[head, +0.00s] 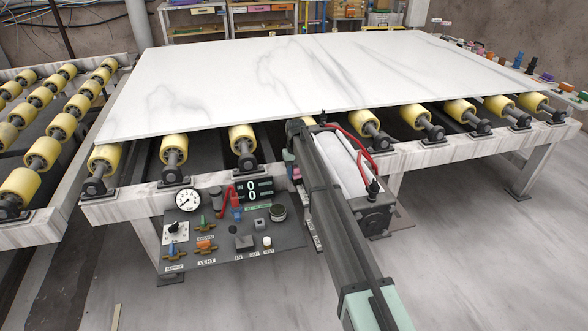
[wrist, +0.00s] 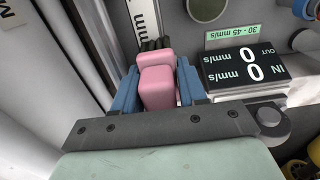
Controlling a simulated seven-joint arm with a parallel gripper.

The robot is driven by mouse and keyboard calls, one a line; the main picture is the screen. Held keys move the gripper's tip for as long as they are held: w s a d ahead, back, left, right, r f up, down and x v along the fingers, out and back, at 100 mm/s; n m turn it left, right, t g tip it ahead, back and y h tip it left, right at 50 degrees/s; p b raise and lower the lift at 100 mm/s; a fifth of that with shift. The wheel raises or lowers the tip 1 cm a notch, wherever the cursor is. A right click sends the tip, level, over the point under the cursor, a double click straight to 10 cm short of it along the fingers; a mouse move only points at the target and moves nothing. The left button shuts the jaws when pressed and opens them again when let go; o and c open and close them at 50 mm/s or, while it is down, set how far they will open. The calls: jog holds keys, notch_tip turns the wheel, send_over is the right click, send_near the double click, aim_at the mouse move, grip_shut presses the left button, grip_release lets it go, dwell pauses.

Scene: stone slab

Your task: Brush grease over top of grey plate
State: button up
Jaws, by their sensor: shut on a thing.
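My gripper (wrist: 158,82) has blue fingers and is shut on a pink block-like thing (wrist: 157,92) in the wrist view. Dark bristle-like tips (wrist: 153,44) show just beyond the pink part, so it looks like a brush. In the head view my gripper is mostly hidden behind my arm, near the front edge of the roller frame, right of the speed display (head: 252,190). I cannot pick out the grey plate for certain. A dark grey panel (head: 222,262) carrying controls sits low at the front. No grease can be made out.
A large white marble slab (head: 330,75) lies on yellow rollers (head: 174,148) above the frame (head: 130,210). Gauges, valves and knobs crowd the panel left of my arm. The speed display (wrist: 245,68) is close on the right in the wrist view. Open floor (head: 480,260) lies right.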

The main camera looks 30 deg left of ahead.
notch_tip(320, 180, up, 2)
jog(key=shift+r, duration=3.05)
